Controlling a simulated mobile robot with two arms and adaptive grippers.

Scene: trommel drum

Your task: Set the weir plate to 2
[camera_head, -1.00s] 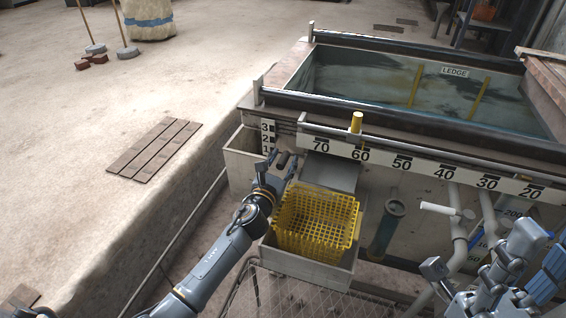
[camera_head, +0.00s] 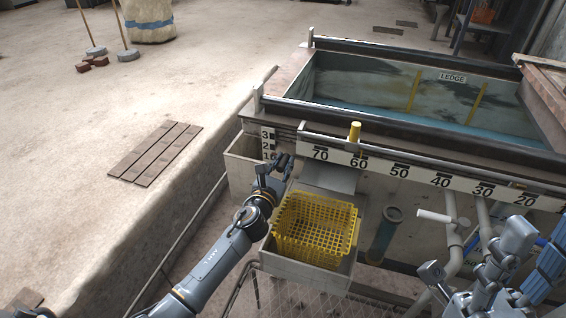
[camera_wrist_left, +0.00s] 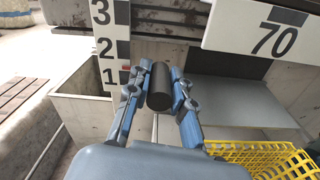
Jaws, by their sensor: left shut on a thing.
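A white scale (camera_wrist_left: 110,45) with black marks 1, 2 and 3 stands upright left of the handle in the left wrist view; it also shows in the head view (camera_head: 267,143). My left gripper (camera_wrist_left: 160,90) is shut on a dark round handle (camera_wrist_left: 160,82), one blue finger on each side. The handle appears beside the lower part of the scale, near the 1. In the head view my left gripper (camera_head: 274,170) is just above and left of the yellow basket. The weir plate itself cannot be clearly told apart. My right gripper (camera_head: 438,284) is at lower right, its fingers unclear.
A yellow basket (camera_head: 315,232) sits in a tray below a grey chute (camera_head: 328,178). A horizontal ruler (camera_head: 400,170) with a yellow marker (camera_head: 354,132) runs along the tank front. White pipes (camera_head: 452,230) stand at right. The floor at left is mostly open.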

